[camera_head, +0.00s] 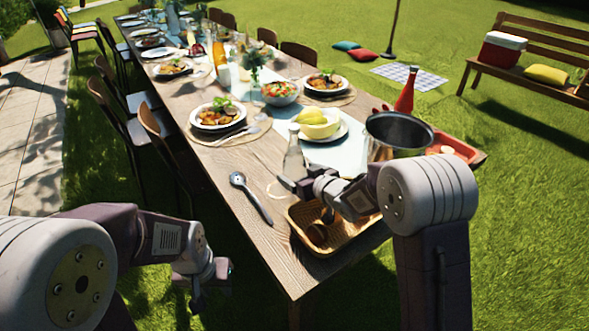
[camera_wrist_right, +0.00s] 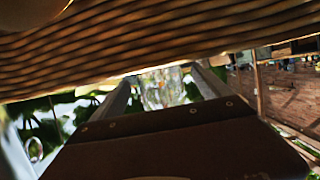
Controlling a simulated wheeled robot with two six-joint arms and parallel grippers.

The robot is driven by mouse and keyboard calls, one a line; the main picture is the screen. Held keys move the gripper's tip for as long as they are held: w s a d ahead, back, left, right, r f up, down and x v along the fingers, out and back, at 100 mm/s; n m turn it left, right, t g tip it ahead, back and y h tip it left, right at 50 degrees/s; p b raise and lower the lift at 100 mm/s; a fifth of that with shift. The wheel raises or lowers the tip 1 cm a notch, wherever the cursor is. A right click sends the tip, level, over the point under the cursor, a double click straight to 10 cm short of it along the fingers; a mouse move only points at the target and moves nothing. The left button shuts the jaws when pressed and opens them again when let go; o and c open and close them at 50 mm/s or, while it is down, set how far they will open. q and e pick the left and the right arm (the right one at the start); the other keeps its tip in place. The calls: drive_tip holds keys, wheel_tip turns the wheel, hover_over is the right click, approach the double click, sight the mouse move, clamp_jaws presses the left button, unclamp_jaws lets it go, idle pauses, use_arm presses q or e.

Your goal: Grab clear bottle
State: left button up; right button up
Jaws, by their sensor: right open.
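The clear bottle (camera_head: 293,160) stands upright on the wooden table near its front part, in the head view. My right gripper (camera_head: 284,188) is open and low over the table beside the bottle's base. In the right wrist view its two fingers (camera_wrist_right: 160,88) are apart, with a blurry see-through shape between them; I cannot tell for sure that it is the bottle. No grip on the bottle shows. My left gripper (camera_head: 207,286) hangs off the table's left side, over the grass, away from the bottle; its jaws are too small and dark to read.
A wicker tray (camera_head: 303,238) lies under my right arm and its weave fills the top of the right wrist view (camera_wrist_right: 150,40). A ladle (camera_head: 250,197) lies left of the bottle.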

sight(297, 144)
drive_tip(key=x, duration=0.3)
drive_tip(key=shift+w+f, duration=0.2)
drive_tip(key=shift+s+r, duration=0.1)
clamp_jaws()
wheel_tip(297, 144, up, 10)
drive_tip(key=p, duration=0.4)
drive_tip(key=shift+r, duration=0.1)
